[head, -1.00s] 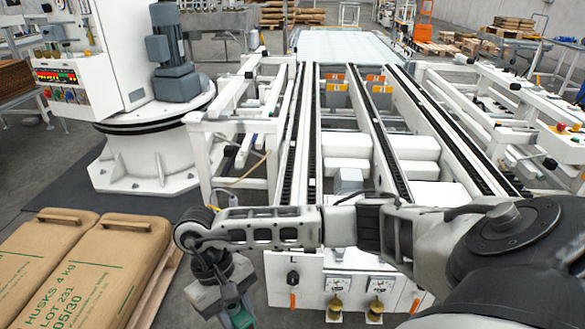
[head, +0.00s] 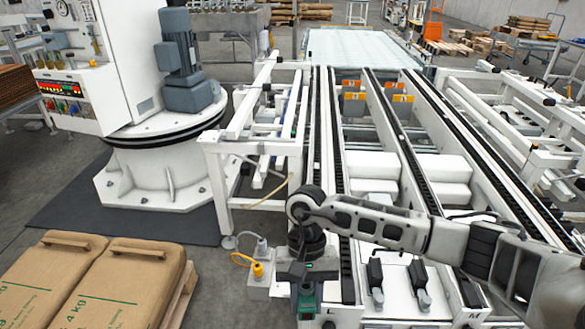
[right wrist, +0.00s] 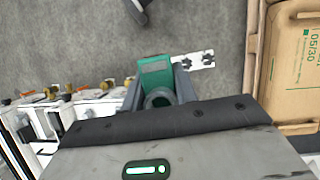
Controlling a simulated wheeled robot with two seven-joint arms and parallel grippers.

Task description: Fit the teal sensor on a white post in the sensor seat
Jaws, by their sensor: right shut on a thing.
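The teal sensor (head: 306,301) is in my right gripper (head: 303,281), low in the middle of the head view, in front of the conveyor's near left corner. In the right wrist view the sensor (right wrist: 155,72) sits between the two grey fingers of the right gripper (right wrist: 157,88), which are shut on it. A white bracket (head: 259,288) with a yellow-ended cable is just left of the gripper in the head view. A white plate with black fittings (right wrist: 197,61) shows right beside the sensor in the wrist view. I cannot tell which part is the seat. My left gripper is not in view.
The white conveyor frame (head: 228,190) and its dark rails fill the middle and right. Brown sacks (head: 115,290) lie on a pallet at the lower left. A white round machine base (head: 160,172) stands behind them. Bare grey floor shows in the wrist view (right wrist: 60,40).

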